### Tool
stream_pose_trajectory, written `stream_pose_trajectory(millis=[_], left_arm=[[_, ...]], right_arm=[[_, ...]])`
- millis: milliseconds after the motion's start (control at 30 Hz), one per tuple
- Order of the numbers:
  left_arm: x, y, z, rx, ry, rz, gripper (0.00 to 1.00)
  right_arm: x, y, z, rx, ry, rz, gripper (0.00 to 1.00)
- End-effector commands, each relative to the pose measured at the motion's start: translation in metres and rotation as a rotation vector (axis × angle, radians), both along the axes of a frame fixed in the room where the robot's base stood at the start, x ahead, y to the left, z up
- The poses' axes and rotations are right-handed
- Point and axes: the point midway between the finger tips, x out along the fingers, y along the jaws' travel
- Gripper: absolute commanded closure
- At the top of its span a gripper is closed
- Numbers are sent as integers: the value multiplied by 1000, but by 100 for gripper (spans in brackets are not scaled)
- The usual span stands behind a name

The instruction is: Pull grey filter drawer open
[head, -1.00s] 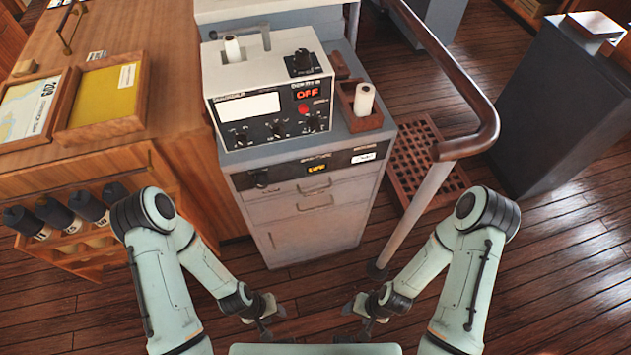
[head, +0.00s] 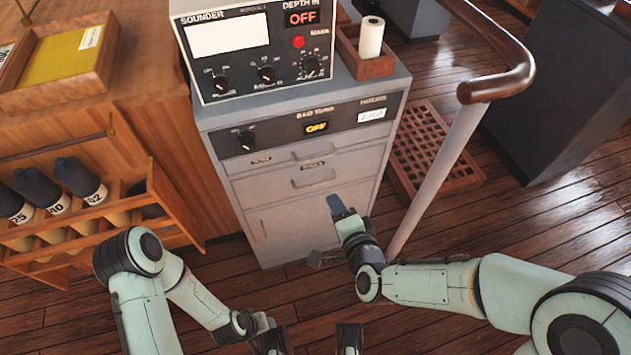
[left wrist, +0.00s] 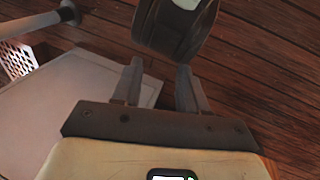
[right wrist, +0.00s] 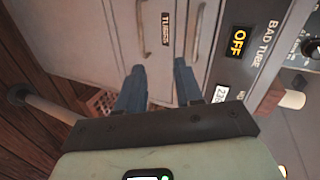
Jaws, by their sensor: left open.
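The grey cabinet (head: 310,222) has two shut drawers with bar handles, an upper drawer (head: 313,152) and a lower drawer (head: 315,178), above a door. Small labels sit on the drawer fronts; I cannot read surely which one says filter. My right gripper (head: 328,232) is open and empty, in front of the cabinet's lower front. In the right wrist view its two fingers (right wrist: 158,88) are apart, with both drawer handles beyond them, not between them. My left gripper (left wrist: 158,85) is open and empty, low near the bottom of the head view.
A sounder box (head: 258,50) and a wooden holder with a white roll (head: 370,38) stand on the cabinet. A handrail post (head: 440,175) rises at its right beside a floor grating (head: 425,150). A wooden bottle rack (head: 100,205) is at the left.

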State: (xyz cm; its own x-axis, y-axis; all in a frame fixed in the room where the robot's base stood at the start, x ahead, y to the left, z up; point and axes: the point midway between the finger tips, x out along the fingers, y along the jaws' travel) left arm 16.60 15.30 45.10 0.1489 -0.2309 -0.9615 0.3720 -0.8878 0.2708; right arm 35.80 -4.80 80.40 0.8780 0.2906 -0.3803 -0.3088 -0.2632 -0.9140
Motion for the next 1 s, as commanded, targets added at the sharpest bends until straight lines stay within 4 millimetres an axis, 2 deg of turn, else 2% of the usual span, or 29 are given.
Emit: stream_pose_trajectory(millis=[33, 100, 267, 467, 800, 1000], left_arm=[[4, 2, -18, 5, -9, 5, 57], [9, 4, -26, 10, -20, 8, 57], [14, 5, -30, 15, -33, 13, 57], [17, 7, -31, 20, -43, 17, 57], [27, 12, -38, 32, -66, 27, 57], [30, 14, -40, 36, -75, 31, 57]], right_arm=[[2, 5, 8, 61, -48, -14, 64], [3, 8, 24, 128, -90, -34, 64], [5, 11, 42, 195, -128, -50, 64], [28, 19, 37, 195, -127, -51, 64], [94, 41, 22, 194, -127, -50, 64], [118, 48, 16, 193, -126, -50, 64]])
